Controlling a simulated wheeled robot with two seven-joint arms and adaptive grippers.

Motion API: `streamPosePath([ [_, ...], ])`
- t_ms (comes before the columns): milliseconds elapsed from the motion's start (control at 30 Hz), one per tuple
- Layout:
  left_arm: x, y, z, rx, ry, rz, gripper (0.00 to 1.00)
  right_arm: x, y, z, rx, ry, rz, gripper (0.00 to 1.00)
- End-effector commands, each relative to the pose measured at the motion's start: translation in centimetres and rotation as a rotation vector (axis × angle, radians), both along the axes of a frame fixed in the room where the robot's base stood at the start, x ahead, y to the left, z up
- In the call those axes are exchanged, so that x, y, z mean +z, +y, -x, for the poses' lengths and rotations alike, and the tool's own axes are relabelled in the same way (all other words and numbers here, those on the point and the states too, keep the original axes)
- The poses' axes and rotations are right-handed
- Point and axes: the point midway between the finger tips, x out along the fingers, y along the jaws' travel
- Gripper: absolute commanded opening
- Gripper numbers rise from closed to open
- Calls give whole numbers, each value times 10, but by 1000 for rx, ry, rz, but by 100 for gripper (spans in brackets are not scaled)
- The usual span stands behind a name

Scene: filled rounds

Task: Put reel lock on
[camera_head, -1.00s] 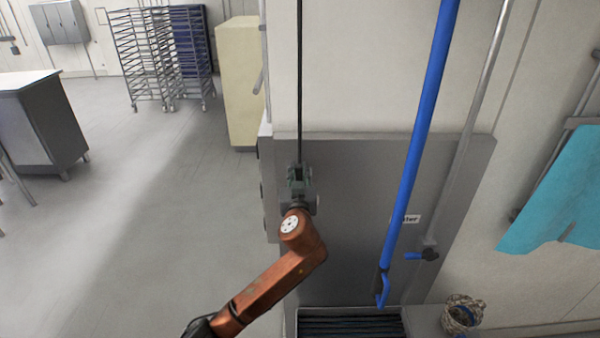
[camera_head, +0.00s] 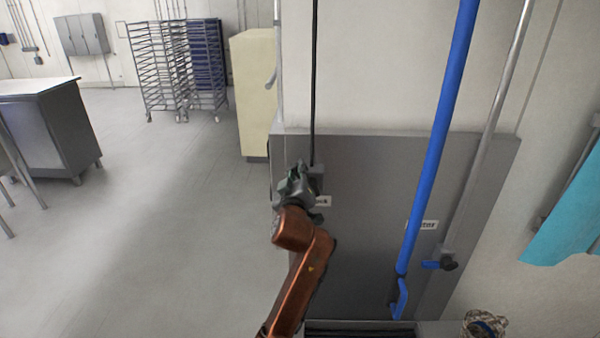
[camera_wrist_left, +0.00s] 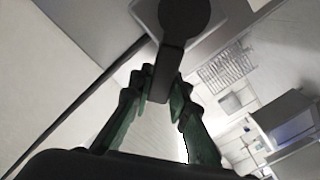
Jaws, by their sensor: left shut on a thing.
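A dark lever with a round hub (camera_wrist_left: 183,18) sits on a small grey box (camera_wrist_left: 215,12) in the left wrist view. Its handle (camera_wrist_left: 168,72) reaches down between the green fingers of my left gripper (camera_wrist_left: 160,88), which is shut on it. In the head view my left gripper (camera_head: 296,180) is at the left part of the grey wall panel (camera_head: 370,180), by the foot of a black cable (camera_head: 314,90). The gripper hides the lever there. My right gripper is not in view.
A blue pipe (camera_head: 435,150) with a hooked lower end hangs right of the gripper. A blue-handled valve (camera_head: 440,264) on a metal pipe is farther right. A cream cabinet (camera_head: 253,95) stands left of the panel.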

Motion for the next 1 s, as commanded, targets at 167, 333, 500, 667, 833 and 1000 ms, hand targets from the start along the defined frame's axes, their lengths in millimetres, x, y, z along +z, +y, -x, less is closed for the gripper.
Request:
streamPosePath([
  [167,-2,1,0,1,3,17,0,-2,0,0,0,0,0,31],
  [333,-2,1,0,0,2,17,0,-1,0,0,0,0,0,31],
  [500,-1,1,0,0,2,16,18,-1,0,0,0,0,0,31],
  [667,-1,1,0,0,1,16,29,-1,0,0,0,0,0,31],
  [833,-1,1,0,-1,1,16,35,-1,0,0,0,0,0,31],
  [1000,-1,1,1,-1,1,16,35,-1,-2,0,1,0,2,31],
])
